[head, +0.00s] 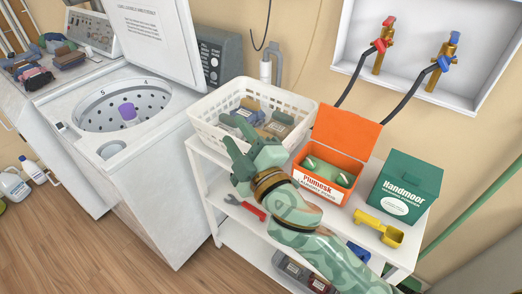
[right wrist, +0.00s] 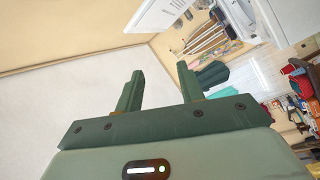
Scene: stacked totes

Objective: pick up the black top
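Several small folded garments lie in the white basket (head: 205,125), among them a grey-blue one (head: 243,114) and a brownish-grey one (head: 278,124). More folded clothes (head: 37,78), some dark, lie at the far left beside the washer. I cannot tell which garment is the black top. My right gripper (head: 236,150) is over the front of the basket and hides part of its contents. In the right wrist view its two fingers (right wrist: 160,88) stand apart with nothing between them. My left gripper is not in view.
The white shelf cart (head: 207,165) also carries an open orange box (head: 345,135), a green box (head: 405,190), a yellow scoop (head: 380,229) and a red-handled wrench (head: 245,207). The open washer (head: 150,140) holds a purple item (head: 127,112). Taps (head: 383,45) are on the wall.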

